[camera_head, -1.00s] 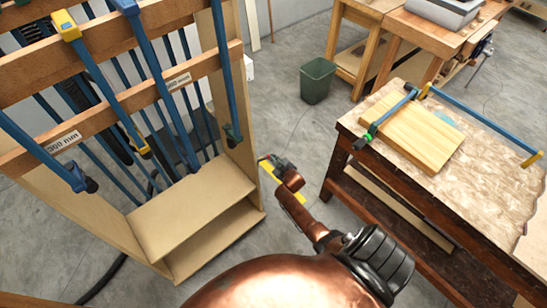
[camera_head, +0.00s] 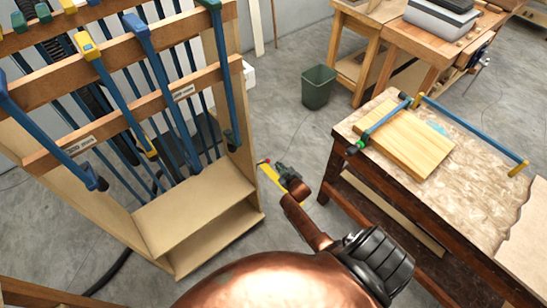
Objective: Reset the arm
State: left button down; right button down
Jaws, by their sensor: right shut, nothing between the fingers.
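My right arm, copper coloured, reaches up from the bottom of the head view. Its small dark right gripper (camera_head: 267,163) is in mid-picture, over the floor between the clamp rack and the workbench. The gripper is shut and holds nothing; its fingers are small and partly hard to make out. It looks apart from both the rack and the bench. My left gripper is not in the picture.
A wooden rack (camera_head: 200,195) with several blue clamps (camera_head: 165,95) stands on the left. On the right, a workbench (camera_head: 440,195) carries a wooden board (camera_head: 408,143) with clamps on it. A green bin (camera_head: 318,87) stands behind. Grey floor between is mostly clear.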

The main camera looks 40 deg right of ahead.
jog(key=s+a+f+g+y, duration=0.1)
jog(key=s+a+f+g, duration=0.25)
jog(key=s+f, duration=0.8)
jog(key=s+a+f+g+y, duration=0.15)
jog(key=s+a+f, duration=0.35)
jog(key=s+f, duration=0.7)
jog(key=s+a+f+g, duration=0.2)
jog(key=s+a+f, duration=0.1)
jog(key=s, duration=0.8)
jog(key=s+a+f+m+g, duration=0.1)
jog(key=s+a+f, duration=0.2)
jog(key=s, duration=0.9)
jog(key=s+a+f+g, duration=0.2)
jog(key=s+a+f, duration=0.1)
jog(key=s, duration=0.8)
jog(key=shift+s+f+m+g+y, duration=0.35)
jog(key=shift+f+m+y, duration=0.1)
jog(key=shift+f, duration=0.1)
jog(key=shift+s, duration=0.1)
